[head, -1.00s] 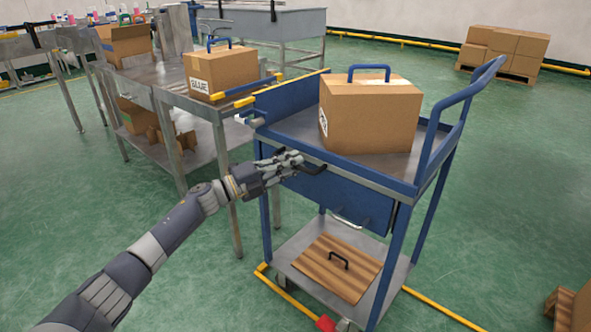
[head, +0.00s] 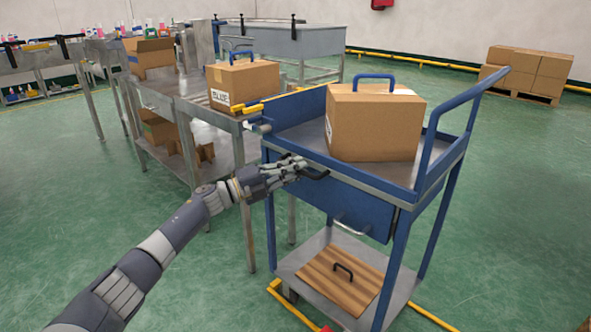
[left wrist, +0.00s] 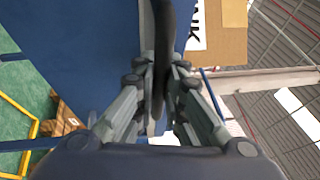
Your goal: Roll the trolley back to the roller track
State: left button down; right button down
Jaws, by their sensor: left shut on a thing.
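The blue trolley (head: 337,200) stands upright in front of me, with a steel top, a drawer and a tall push bar at its right end. My left gripper (head: 298,167) is shut on a black handle (head: 315,173) on the trolley's near side. In the left wrist view its fingers (left wrist: 162,85) close on both sides of the black handle (left wrist: 164,40). A carton (head: 372,125) with a blue handle sits on the trolley top. A striped wooden panel (head: 325,280) with a black handle lies on its lower shelf. I cannot make out the roller track with certainty. My right gripper is out of view.
A steel bench (head: 210,112) stands close behind the trolley's left end, bearing a carton marked BLUE (head: 243,82). Yellow bars (head: 428,315) lie on the floor around the trolley's foot. Stacked cartons (head: 527,72) stand far right.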

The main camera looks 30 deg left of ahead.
pick_arm(q)
jog(key=shift+a, duration=0.25)
jog(key=c, duration=1.7)
grip_release()
jog(key=shift+a, duration=0.1)
jog(key=shift+o, duration=0.2)
jog(key=v, duration=1.2)
